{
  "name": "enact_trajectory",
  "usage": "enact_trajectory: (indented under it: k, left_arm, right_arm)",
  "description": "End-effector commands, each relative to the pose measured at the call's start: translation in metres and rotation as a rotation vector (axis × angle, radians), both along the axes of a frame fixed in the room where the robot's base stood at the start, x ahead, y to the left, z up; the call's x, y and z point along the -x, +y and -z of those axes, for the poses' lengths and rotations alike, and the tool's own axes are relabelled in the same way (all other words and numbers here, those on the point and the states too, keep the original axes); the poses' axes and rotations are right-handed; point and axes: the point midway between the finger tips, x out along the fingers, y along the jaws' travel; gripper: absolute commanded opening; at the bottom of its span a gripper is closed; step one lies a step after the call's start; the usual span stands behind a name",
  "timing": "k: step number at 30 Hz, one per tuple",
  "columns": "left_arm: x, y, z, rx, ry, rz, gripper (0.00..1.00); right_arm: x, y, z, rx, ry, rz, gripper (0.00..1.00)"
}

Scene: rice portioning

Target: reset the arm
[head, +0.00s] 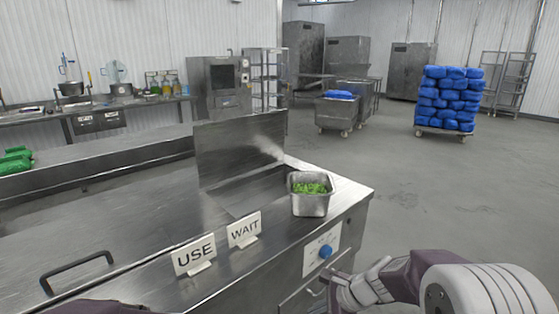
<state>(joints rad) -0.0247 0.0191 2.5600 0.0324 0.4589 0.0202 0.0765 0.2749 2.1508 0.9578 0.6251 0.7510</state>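My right arm comes in from the lower right. Its gripper (340,290) is low in front of the counter, by the drawer handle below the blue knob. Its fingers are small and partly hidden, so I cannot tell whether they are open or shut. A dark part at the bottom left edge looks like my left arm; my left gripper is not in view.
A USE sign (194,255) and a WAIT sign (244,230) stand on the counter's front edge. A black handle (77,268) is at the left. A raised steel lid (239,150) stands behind the pan.

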Motion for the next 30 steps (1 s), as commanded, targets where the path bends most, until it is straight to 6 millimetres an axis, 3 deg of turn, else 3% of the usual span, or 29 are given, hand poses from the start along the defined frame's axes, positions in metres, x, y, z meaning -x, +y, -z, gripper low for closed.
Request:
enact_trajectory:
  k: [1, 3, 6, 10, 12, 13, 15, 24, 27, 30]
  left_arm:
    - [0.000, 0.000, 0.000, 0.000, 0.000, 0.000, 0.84]
    - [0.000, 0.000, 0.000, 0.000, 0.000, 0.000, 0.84]
    - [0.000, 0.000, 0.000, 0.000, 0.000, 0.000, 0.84]
    - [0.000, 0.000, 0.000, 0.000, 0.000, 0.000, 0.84]
    - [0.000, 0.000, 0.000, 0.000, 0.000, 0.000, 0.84]
    - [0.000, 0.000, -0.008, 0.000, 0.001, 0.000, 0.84]
    - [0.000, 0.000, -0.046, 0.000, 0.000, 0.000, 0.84]
    - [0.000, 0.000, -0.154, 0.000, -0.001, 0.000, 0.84]
    - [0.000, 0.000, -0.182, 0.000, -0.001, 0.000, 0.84]
    - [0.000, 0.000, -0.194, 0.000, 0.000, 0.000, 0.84]
  right_arm:
    - [0.032, 0.000, 0.003, 0.114, -0.033, -0.178, 0.00]
    - [0.069, -0.009, 0.012, 0.268, -0.071, -0.430, 0.00]
    - [0.111, -0.031, 0.025, 0.453, -0.117, -0.775, 0.00]
    - [0.150, -0.067, 0.044, 0.630, -0.145, -1.222, 0.00]
    - [0.151, -0.080, 0.048, 0.707, -0.194, -1.476, 0.00]
    - [0.150, -0.079, 0.039, 0.712, -0.215, -1.517, 0.00]
    - [0.150, -0.079, 0.001, 0.708, -0.209, -1.501, 0.00]
    - [0.149, -0.079, -0.107, 0.705, -0.208, -1.496, 0.00]
    - [0.149, -0.078, -0.135, 0.705, -0.207, -1.495, 0.00]
    - [0.149, -0.078, -0.146, 0.705, -0.207, -1.495, 0.00]
